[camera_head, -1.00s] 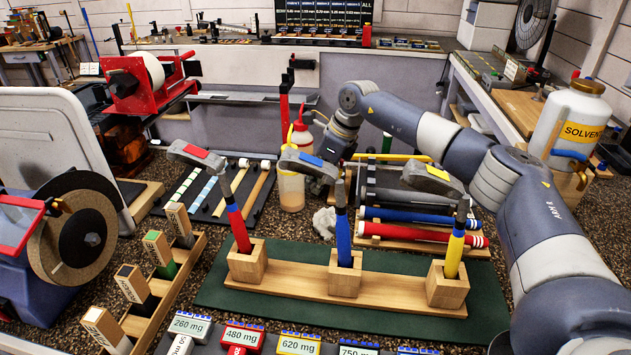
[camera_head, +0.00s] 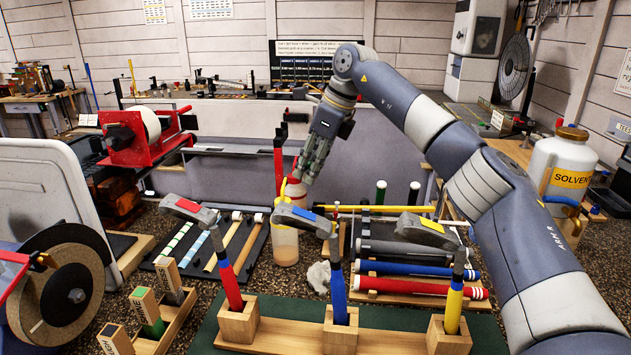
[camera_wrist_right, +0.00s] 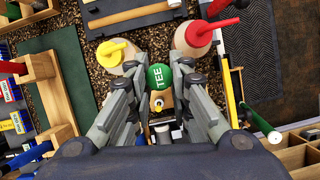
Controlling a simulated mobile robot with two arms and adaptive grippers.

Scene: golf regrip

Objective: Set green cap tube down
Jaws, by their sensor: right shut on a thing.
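In the right wrist view, a round green cap (camera_wrist_right: 159,76) with white letters reading TEE sits between the fingertips of my right gripper (camera_wrist_right: 158,68). The fingers are shut on it, and the body of the tube below the cap is mostly hidden. I cannot make out the held tube there. My left gripper is not in view.
A yellow-topped bottle (camera_head: 285,238) and a red-topped bottle (camera_wrist_right: 198,38) stand close to my right gripper. Coloured grips (camera_head: 420,286) lie to the right. Dark speckled bench top shows between them.

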